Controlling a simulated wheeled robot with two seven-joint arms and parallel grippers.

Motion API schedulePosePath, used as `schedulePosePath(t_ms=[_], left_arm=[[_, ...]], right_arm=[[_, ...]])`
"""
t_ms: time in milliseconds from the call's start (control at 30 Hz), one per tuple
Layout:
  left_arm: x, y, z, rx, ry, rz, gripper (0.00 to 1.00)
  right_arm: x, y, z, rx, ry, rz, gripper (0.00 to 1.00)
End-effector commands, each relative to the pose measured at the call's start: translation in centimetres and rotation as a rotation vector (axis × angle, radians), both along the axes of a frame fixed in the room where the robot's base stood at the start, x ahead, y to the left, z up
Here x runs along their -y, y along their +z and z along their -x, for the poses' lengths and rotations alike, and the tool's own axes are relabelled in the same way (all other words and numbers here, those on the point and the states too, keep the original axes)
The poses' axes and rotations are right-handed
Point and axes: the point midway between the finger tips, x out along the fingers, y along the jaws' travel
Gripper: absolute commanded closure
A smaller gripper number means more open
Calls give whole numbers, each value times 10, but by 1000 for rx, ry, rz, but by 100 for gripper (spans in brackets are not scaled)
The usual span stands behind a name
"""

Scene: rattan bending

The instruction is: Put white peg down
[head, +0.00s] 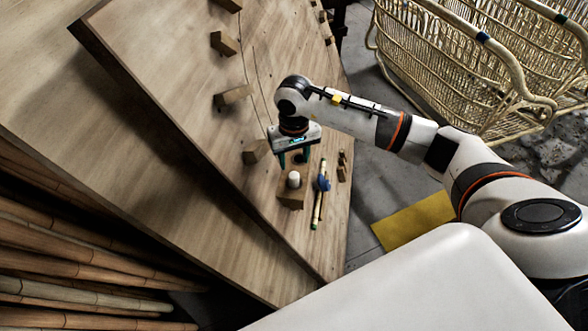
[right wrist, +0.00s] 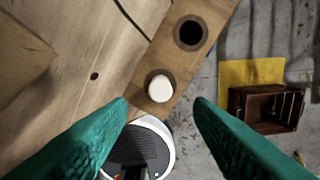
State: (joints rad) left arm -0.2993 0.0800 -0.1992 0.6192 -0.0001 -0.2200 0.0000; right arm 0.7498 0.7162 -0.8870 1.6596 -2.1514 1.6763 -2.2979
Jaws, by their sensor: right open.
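The white peg (head: 294,179) stands in a wooden block (head: 289,200) near the right edge of the wooden board. In the right wrist view the white peg (right wrist: 159,88) sits in one of two round holes of the block (right wrist: 177,60); the other hole is empty and dark. My right gripper (head: 293,158) is just above and behind the peg in the head view. Its green fingers (right wrist: 161,103) are spread apart with nothing between the tips, and the peg shows just beyond them, apart from both. My left gripper is not in view.
A light rod with a blue piece (head: 323,183) and small wooden pieces (head: 342,167) lie right of the block. Several wooden blocks (head: 234,95) line the curve on the board (head: 190,130). A rattan basket (head: 475,60), yellow mat (head: 413,221) and bamboo poles (head: 70,265) surround it.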

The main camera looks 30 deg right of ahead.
Motion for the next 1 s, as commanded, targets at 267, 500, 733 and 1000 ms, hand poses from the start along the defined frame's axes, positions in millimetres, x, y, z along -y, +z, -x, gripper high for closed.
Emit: schedulePosePath(t_ms=[267, 500, 733, 1000], left_arm=[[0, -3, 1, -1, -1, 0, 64], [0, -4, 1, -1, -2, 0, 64], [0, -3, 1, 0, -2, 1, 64], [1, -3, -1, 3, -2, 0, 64]], right_arm=[[0, 41, 0, 1, -1, 1, 53], [0, 48, 0, -1, -1, 1, 53], [0, 47, 0, -1, -1, 1, 53], [0, 47, 0, -2, -1, 1, 53]])
